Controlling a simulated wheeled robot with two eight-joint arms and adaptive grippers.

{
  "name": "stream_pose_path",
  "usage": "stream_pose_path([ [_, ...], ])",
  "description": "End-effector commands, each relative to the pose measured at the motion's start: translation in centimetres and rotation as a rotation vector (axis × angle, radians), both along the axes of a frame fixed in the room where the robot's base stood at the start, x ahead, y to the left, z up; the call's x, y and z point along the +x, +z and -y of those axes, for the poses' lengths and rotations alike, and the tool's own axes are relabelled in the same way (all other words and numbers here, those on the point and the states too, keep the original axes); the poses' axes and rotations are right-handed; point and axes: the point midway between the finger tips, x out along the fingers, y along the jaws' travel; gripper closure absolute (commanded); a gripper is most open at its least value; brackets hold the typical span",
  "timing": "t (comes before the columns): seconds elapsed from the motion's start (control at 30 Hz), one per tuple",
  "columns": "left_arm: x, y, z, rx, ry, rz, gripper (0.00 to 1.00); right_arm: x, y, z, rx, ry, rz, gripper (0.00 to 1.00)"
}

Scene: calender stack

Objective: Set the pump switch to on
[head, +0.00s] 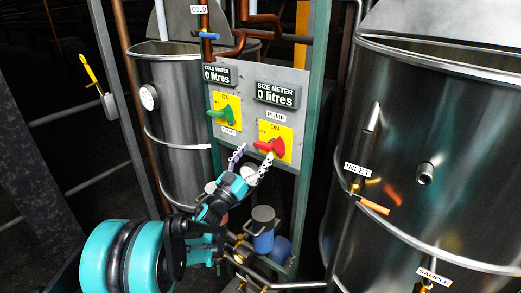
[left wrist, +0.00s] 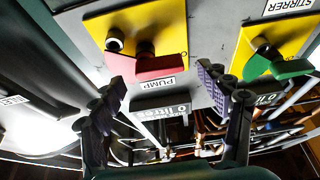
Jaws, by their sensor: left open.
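The pump switch is a red handle (head: 270,146) on a yellow plate (head: 285,137), under a "PUMP" label on the grey panel. The handle points left, and "ON" is printed above it. In the left wrist view, which is turned over, the red handle (left wrist: 150,67) lies just beyond the fingertips. My left gripper (head: 254,156) is open and empty, just below and in front of the handle. Its two fingers (left wrist: 163,80) stand wide apart in the left wrist view. I cannot tell whether a finger touches the handle. My right gripper is not in view.
A green stirrer handle (head: 222,114) on a yellow plate sits left of the pump switch. Two meters (head: 276,95) above read 0 litres. A large steel tank (head: 430,150) stands right, with an orange-handled inlet valve (head: 373,207). A smaller tank stands behind left; pipes run below.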

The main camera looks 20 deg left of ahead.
Motion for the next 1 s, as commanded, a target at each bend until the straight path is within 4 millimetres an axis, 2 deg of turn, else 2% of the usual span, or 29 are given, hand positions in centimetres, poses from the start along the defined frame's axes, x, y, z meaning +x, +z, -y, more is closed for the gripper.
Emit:
stream_pose_path([
  [0.2, 2.3, 1.0, 0.9, -0.001, 0.000, 0.001, 0.24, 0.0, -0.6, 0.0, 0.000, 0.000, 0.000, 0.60],
  [0.53, 2.7, 1.3, 1.0, 0.000, 0.001, 0.000, 0.24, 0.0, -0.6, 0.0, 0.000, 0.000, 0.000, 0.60],
  [0.57, 2.7, 1.3, 1.0, 0.000, 0.001, 0.000, 0.30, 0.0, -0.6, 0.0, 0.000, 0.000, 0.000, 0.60],
  [0.73, 2.7, 1.3, 1.0, 0.000, 0.001, 0.000, 0.74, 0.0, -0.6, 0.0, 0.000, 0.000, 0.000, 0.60],
  [1.0, 2.8, 1.3, 1.0, 0.006, 0.001, 0.003, 0.74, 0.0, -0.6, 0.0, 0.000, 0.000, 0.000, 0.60],
])
